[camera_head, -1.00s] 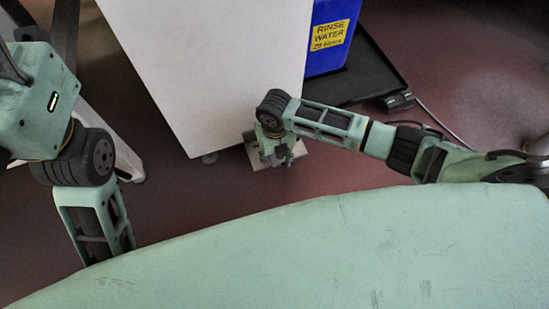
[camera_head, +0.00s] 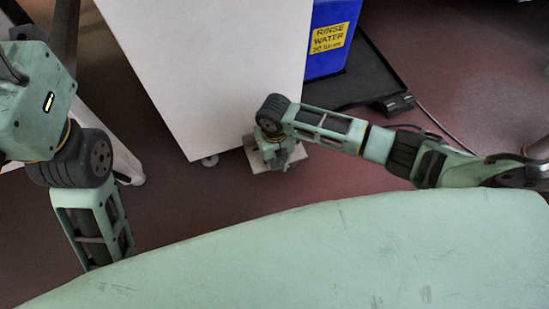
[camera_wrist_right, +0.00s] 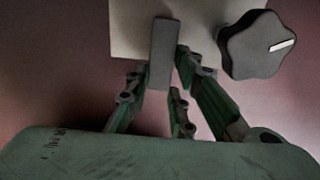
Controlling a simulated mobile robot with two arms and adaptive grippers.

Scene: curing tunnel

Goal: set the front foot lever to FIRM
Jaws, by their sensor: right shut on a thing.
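A flat grey lever (camera_wrist_right: 163,45) stands up in the right wrist view, in front of a pale plate (camera_wrist_right: 128,28). My right gripper (camera_wrist_right: 164,66) is shut on the lever, with green-edged fingers on both sides of it. In the head view the right gripper (camera_head: 280,158) is low at the foot of a white cabinet, over the small pale plate (camera_head: 256,162); the lever is hidden there. No FIRM marking is readable. My left arm comes in at the left, but its gripper is hidden.
A dark star-shaped knob (camera_wrist_right: 255,45) with a white line is right of the lever. The white cabinet (camera_head: 215,70) rises behind the plate. A blue rinse water container (camera_head: 328,45) and black tray (camera_head: 375,75) stand to the right, with a cable on the reddish floor (camera_head: 330,175).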

